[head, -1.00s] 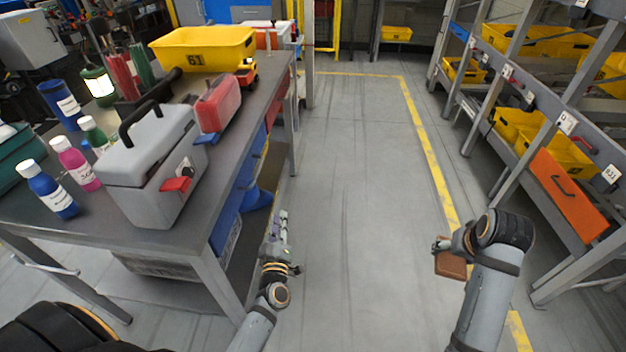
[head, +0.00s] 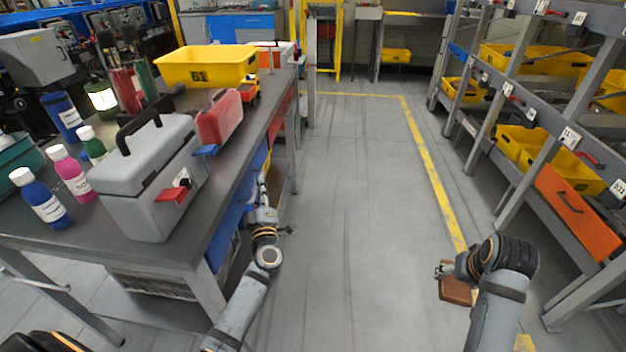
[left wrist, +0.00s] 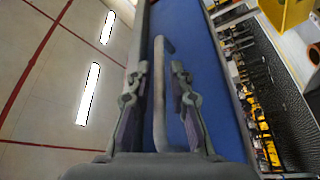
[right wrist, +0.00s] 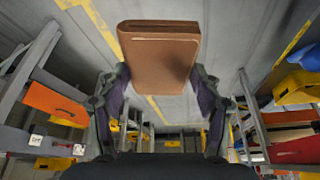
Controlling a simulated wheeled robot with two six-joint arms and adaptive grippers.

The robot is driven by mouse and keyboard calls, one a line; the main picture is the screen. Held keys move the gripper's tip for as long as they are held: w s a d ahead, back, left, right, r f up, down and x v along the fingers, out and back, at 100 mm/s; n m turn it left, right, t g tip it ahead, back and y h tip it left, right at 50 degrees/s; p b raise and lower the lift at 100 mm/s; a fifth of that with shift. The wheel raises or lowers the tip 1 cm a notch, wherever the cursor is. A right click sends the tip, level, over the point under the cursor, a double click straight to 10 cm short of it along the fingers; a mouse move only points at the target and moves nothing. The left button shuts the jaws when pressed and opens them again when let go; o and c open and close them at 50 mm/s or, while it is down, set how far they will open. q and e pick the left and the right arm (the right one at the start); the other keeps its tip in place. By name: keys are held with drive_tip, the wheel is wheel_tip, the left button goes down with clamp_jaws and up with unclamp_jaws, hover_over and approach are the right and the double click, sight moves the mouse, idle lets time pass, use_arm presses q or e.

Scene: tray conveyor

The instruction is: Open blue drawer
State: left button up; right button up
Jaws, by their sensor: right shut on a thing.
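The blue drawer (head: 226,232) is under the workbench top, on its aisle side, and looks closed. Its blue front (left wrist: 205,60) fills the middle of the left wrist view, with a grey bar handle (left wrist: 160,90) running along it. My left gripper (head: 262,192) is open beside the drawer front. In the left wrist view its two fingers (left wrist: 158,85) stand on either side of the handle, with visible gaps; contact cannot be told. My right gripper (right wrist: 160,85) is shut on a brown wallet-like block (right wrist: 160,48), which also shows in the head view (head: 455,291), out over the aisle.
The workbench top (head: 185,240) carries a grey toolbox (head: 150,190), bottles, a red box and a yellow bin (head: 205,68). A rack with yellow bins and an orange drawer (head: 575,212) stands at the right. The aisle floor between is clear.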

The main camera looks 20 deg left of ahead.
use_arm(q)
drive_tip(key=shift+x, duration=1.05)
clamp_jaws()
